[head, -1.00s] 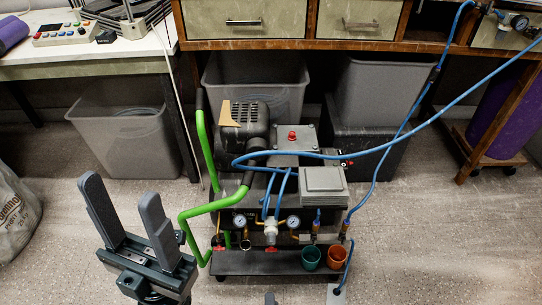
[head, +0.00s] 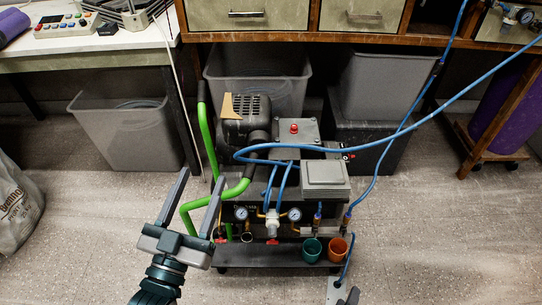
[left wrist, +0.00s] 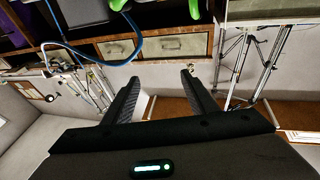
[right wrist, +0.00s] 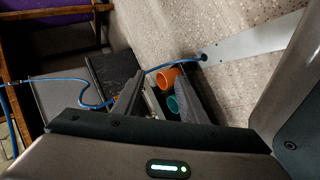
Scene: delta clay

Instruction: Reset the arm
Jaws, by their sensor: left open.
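My left gripper (head: 200,180) is open and empty, its two grey fingers pointing up in the head view, in front of the compressor's left side. Its fingers also show spread in the left wrist view (left wrist: 160,77), with nothing between them.
A black compressor (head: 262,190) with a green pipe (head: 206,137) and blue hoses (head: 400,132) stands on the floor ahead. The teal cup (head: 311,248) and orange cup (head: 338,248) sit at its front. A grey bin (head: 128,130) stands left. Floor on the right (head: 450,230) is clear.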

